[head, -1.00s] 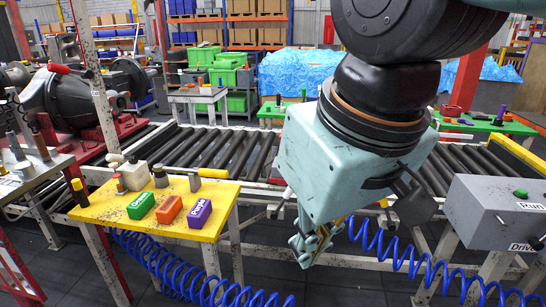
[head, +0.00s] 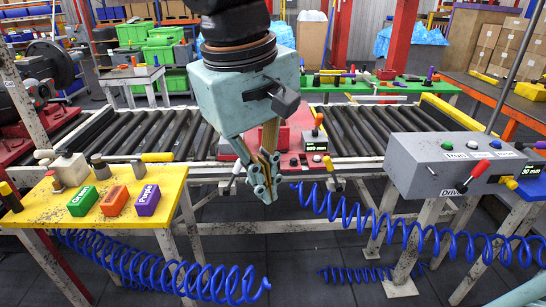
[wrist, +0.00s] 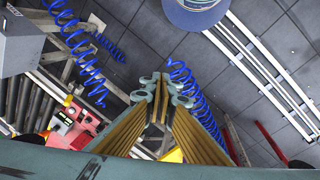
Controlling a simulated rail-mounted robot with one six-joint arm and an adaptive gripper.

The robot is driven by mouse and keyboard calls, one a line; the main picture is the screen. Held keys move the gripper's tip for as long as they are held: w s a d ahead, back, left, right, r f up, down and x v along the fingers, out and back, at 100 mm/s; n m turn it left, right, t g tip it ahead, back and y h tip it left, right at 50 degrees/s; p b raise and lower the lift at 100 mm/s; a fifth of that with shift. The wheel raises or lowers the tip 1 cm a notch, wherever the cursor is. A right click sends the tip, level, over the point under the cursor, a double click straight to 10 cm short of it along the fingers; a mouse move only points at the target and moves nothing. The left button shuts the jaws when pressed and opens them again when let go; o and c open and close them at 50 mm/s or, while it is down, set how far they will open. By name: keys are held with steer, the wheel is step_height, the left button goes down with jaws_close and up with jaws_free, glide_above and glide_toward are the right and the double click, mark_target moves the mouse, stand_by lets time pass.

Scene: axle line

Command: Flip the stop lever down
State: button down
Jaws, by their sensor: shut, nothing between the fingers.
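My gripper (head: 265,182) is shut and empty, pointing down in front of the roller conveyor's near rail; its fingertips also show in the wrist view (wrist: 161,92). No readable label marks the stop lever. My gripper appears apart from all three.
A red unit (head: 292,160) with a "600 mm" display stands behind my gripper; it also shows in the wrist view (wrist: 70,128). A yellow table (head: 100,222) with green, orange and purple blocks is at left. Blue coiled hoses (head: 390,222) hang below the rail.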

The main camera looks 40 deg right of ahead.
steer(key=w+d+f+m+g+h+p, duration=0.1)
steer(key=w+d+f+g+h, duration=0.25)
steer(key=w+d, duration=0.55)
steer(key=w+d+f+m+g+h+p, duration=0.1)
steer(key=w+d+f+g+h, duration=0.2)
steer(key=w+d, duration=0.55)
steer(key=w+d+f+m+g+h+p, duration=0.1)
steer(key=w+d+f+g+h, duration=0.15)
steer(key=w+d+f, duration=0.6)
steer(key=w+d+f+h, duration=0.2)
steer(key=d+f, duration=0.3)
steer(key=f, duration=0.3)
steer(key=w+d+f+n+h+p, duration=0.1)
steer(key=w+d+f+h, duration=0.2)
steer(key=f, duration=0.6)
steer(key=w+d+f+h+p, duration=0.1)
steer(key=w+d+f+h, duration=0.1)
steer(key=d+f+h, duration=0.3)
steer(key=shift+w+d+f, duration=0.3)
steer(key=shift+d+f, duration=0.6)
steer(key=shift+f, duration=1.35)
steer(key=shift+d+r, duration=0.1)
steer(key=shift+d, duration=0.05)
stand_by(0.6)
